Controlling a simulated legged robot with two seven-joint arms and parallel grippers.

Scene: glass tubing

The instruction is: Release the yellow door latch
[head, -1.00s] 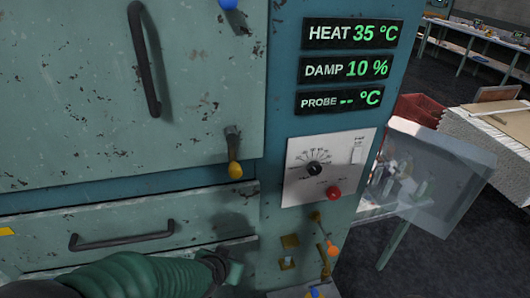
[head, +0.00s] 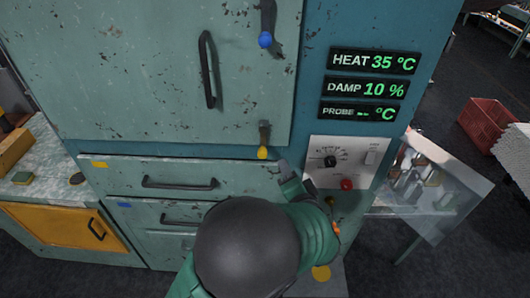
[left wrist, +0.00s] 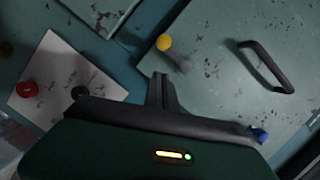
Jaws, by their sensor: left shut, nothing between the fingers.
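The yellow door latch (head: 262,153) is a dark lever with a yellow knob at the lower right corner of the upper cabinet door (head: 130,80). Its knob points down in the head view. It also shows in the left wrist view (left wrist: 164,42), just beyond the fingertips. My left gripper (head: 285,172) is shut and empty, just right of and below the yellow knob. Its fingers (left wrist: 161,80) seem apart from the latch. A blue-knobbed latch (head: 265,40) sits higher on the same door edge. My right gripper is not in view.
The door has a dark vertical handle (head: 207,70). A white dial panel (head: 340,162) with a red knob (head: 347,184) is close to the right of my gripper. Drawers (head: 180,182) lie below the door. A clear panel (head: 440,190) juts out at the right.

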